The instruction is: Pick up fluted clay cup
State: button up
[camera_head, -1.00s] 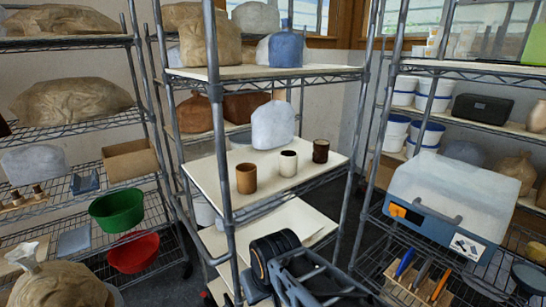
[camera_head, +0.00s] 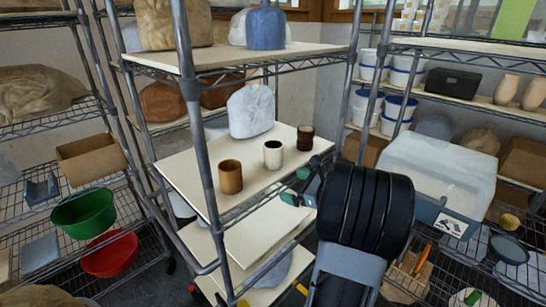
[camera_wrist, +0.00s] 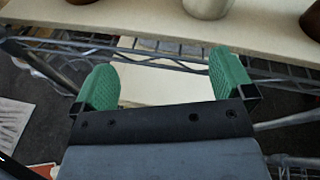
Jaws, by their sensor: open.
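Three cups stand upright in a row on the white middle shelf board (camera_head: 215,196). They are an orange-brown cup (camera_head: 230,177), a white cup (camera_head: 273,154) with a dark inside, and a dark brown cup (camera_head: 305,137). I cannot make out fluting, so which one is the fluted clay cup is unclear. My gripper (camera_head: 296,187) has green fingertips and is open and empty, in front of the shelf edge. In the wrist view, my gripper (camera_wrist: 165,78) points at the shelf edge, with the white cup's base (camera_wrist: 206,6) above and between the fingers, apart from them.
A pale wrapped lump (camera_head: 250,110) stands behind the cups. A metal shelf post (camera_head: 194,115) rises at the left of the board, and an upper shelf (camera_head: 320,53) hangs over it. A lower white board (camera_head: 258,235) lies below. A blue-and-white box (camera_head: 440,170) sits at the right.

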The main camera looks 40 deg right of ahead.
aim_at(280, 156)
jog(key=w+d+r+m+t, duration=0.1)
jog(key=w, duration=0.2)
jog(key=w+d+r+m+t+h+p, duration=0.1)
jog(key=w+m, duration=0.1)
jog(key=w+r+m+t, duration=0.1)
jog(key=w, duration=0.2)
jog(key=shift+w+d+r+h+p, duration=0.3)
jog(key=shift+d+r+h+p, duration=0.05)
jog(key=shift+d+h+p, duration=0.05)
jog(key=w, duration=0.1)
jog(key=w+p, duration=0.1)
jog(key=w, duration=0.1)
jog(key=w+a+p, duration=0.1)
jog(key=shift+w+r, duration=0.25)
jog(key=shift+w, duration=0.1)
jog(key=shift+w+f, duration=0.1)
jog(key=shift+w, duration=0.45)
jog(key=c, duration=1.1)
